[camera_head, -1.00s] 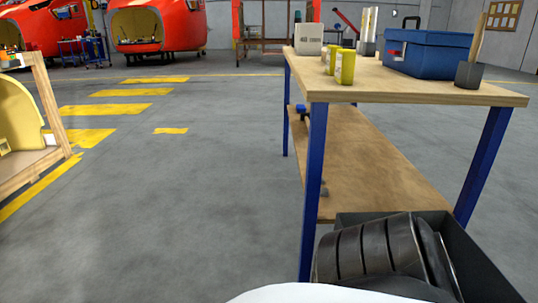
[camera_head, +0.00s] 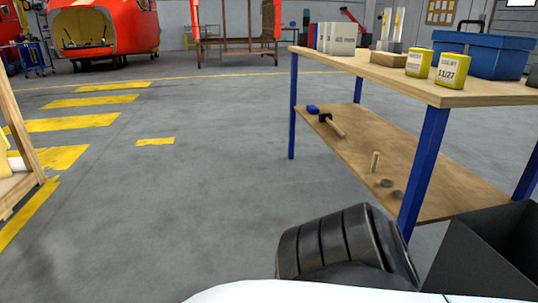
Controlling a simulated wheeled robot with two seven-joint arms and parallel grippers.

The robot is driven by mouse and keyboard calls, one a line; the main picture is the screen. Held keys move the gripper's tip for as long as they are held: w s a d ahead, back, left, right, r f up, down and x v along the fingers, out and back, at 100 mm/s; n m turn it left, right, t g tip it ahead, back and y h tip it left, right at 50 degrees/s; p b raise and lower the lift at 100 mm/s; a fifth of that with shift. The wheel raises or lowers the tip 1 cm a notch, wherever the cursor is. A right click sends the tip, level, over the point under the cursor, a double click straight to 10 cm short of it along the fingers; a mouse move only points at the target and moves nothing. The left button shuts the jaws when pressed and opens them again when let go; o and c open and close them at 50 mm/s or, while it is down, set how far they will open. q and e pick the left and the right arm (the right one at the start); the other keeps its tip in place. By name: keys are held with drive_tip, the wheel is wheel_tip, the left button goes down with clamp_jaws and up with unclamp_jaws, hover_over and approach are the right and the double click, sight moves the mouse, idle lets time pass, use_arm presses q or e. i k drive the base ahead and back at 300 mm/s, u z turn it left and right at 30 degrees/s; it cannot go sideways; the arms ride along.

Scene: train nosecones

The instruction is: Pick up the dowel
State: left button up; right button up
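A short, light wooden peg (camera_head: 375,161), which looks like a dowel, stands upright on the workbench's lower shelf (camera_head: 437,196). It is small in view, and nothing touches it. Neither of my grippers is in view. A black ribbed part of my own arm shows at the bottom centre, in front of the bench's near leg, with no fingers visible.
Yellow tins (camera_head: 452,71) and a blue toolbox (camera_head: 484,50) stand on the bench top (camera_head: 405,78). A dark open box (camera_head: 483,255) is at lower right.

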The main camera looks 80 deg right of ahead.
sight(375, 157)
drive_tip(key=z, duration=3.3)
drive_tip(key=i, duration=1.25)
drive_tip(key=u, duration=0.6)
